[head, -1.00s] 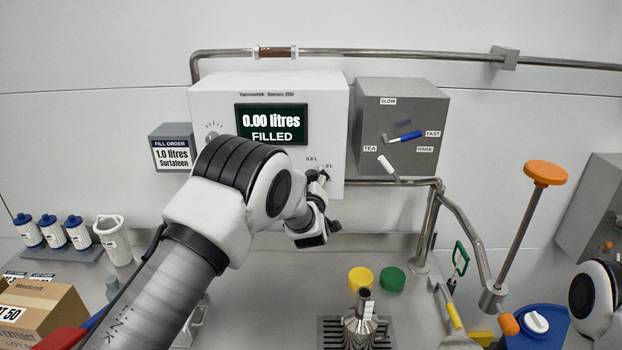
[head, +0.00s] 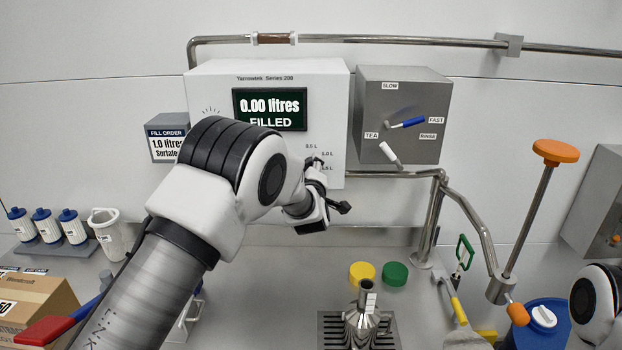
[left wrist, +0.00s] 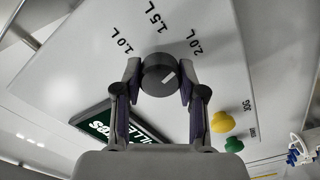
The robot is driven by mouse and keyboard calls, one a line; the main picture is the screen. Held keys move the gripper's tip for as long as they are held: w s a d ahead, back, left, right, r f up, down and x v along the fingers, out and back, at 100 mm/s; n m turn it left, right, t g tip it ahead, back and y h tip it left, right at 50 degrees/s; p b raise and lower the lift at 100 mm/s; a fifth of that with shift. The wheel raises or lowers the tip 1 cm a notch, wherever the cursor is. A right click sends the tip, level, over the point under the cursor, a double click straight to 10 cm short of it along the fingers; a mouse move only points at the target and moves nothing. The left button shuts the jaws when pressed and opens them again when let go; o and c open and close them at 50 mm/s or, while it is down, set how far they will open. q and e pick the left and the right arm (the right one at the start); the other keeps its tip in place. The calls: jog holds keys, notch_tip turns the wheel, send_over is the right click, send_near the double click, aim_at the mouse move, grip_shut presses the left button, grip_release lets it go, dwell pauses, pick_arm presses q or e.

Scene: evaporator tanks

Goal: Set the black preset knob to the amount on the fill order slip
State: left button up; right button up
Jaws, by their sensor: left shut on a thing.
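The black preset knob (left wrist: 158,74) sits on the white panel (left wrist: 75,62), with its white mark right of centre and slanting to the upper right, toward the 2.0 L side. Labels 1.0 L, 1.5 L and 2.0 L arc above it in the left wrist view. My left gripper (left wrist: 160,80) is shut on the knob, one finger on each side. In the head view my left gripper (head: 317,172) is at the panel's lower right and hides the knob. The fill order slip (head: 168,144) reads 1.0 litres; my arm partly covers its lower line. My right gripper is out of view.
The display (head: 270,109) reads 0.00 litres, FILLED. A grey box (head: 403,118) with blue and white levers stands right of the panel. Yellow (left wrist: 222,122) and green (left wrist: 234,145) buttons show near the gripper. A metal can (head: 362,325) stands on a grate below.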

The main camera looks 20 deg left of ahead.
pick_arm(q)
jog(key=n+b, duration=0.3)
jog(key=b, duration=0.1)
jog(key=n+b, duration=0.3)
jog(key=b, duration=0.2)
jog(key=n+b, duration=0.3)
jog(key=b, duration=0.2)
jog(key=shift+f, duration=0.4)
jog(key=n+b, duration=0.2)
jog(key=b, duration=0.1)
jog(key=n+b, duration=0.3)
jog(key=b, duration=0.1)
jog(key=n+b, duration=0.3)
jog(key=shift+r+b, duration=0.25)
jog(key=shift+b, duration=0.15)
jog(key=shift+r+n+b, duration=0.1)
jog(key=shift+n+b, duration=0.8)
jog(key=shift+n, duration=0.2)
jog(key=shift+r+n+b, duration=0.2)
jog(key=shift+n+b, duration=0.25)
jog(key=shift+n, duration=0.15)
jog(key=o, duration=1)
jog(key=shift+o, duration=0.8)
jog(key=shift+w+f, duration=0.1)
